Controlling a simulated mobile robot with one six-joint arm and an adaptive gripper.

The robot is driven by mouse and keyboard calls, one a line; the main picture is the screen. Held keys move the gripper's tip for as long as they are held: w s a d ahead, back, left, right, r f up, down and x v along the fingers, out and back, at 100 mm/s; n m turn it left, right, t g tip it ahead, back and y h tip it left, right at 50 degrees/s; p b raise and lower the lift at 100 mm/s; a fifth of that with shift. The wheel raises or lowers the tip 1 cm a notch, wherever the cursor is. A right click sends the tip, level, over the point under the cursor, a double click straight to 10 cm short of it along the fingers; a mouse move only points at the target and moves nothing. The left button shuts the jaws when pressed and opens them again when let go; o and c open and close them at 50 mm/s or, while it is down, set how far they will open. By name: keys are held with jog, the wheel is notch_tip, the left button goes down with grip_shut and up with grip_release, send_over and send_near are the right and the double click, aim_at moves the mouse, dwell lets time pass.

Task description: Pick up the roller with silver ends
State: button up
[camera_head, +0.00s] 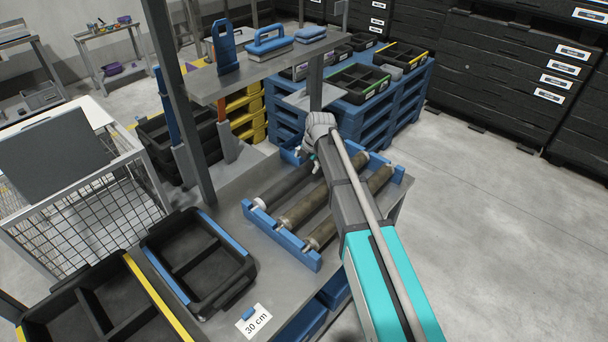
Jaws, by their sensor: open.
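A blue rack (284,235) on the grey table holds several rollers lying side by side. The leftmost is a dark roller (283,188) with a pale silver end showing at its near side; its far end is hidden by my gripper. Beside it lies a brownish roller (303,207), partly covered by my arm. A further brownish roller (321,232) at the right is also partly covered. My gripper (310,162) is open, at the far end of the dark roller. It looks empty, and I cannot tell whether it touches the roller.
A shelf (215,84) with brushes stands above and behind the table, on a grey post (184,100) left of the rack. Blue pallets (345,116) with trays stand behind. The floor at right is clear.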

aim_at(305, 168)
jog(key=shift+f, duration=0.1)
jog(key=shift+b+x, duration=2.5)
jog(key=shift+x, duration=0.05)
jog(key=shift+d, duration=0.1)
jog(key=c, duration=1.3)
